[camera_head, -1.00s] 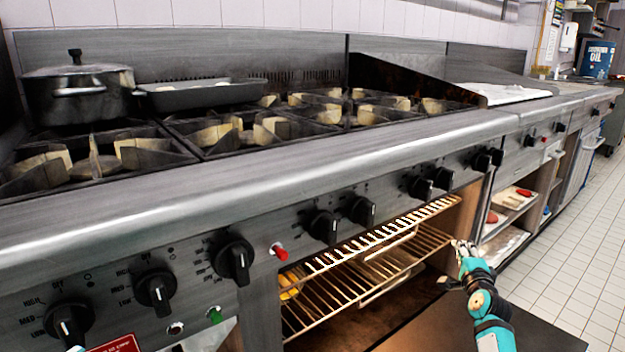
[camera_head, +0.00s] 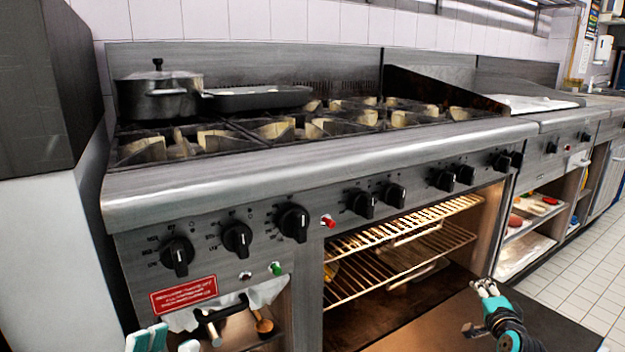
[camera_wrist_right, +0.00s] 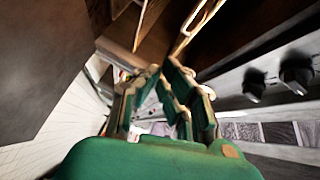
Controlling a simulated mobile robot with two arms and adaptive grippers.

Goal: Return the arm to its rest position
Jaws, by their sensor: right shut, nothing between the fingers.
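My right gripper (camera_head: 484,288) is in front of the open oven (camera_head: 400,262), above its lowered door (camera_head: 430,325), apart from the racks. It is shut and empty. In the right wrist view its green fingers (camera_wrist_right: 160,95) point away from the camera, with the range front and knobs to the right. My left gripper (camera_head: 165,342) shows only in part at the bottom left edge, below the red label. Its lower part is cut off, so I cannot tell how its jaws stand.
A lidded pot (camera_head: 160,95) and a grey tray (camera_head: 258,98) stand on the burners. A tall dark cabinet (camera_head: 40,90) stands at the left. Tiled floor (camera_head: 570,285) is free at the right.

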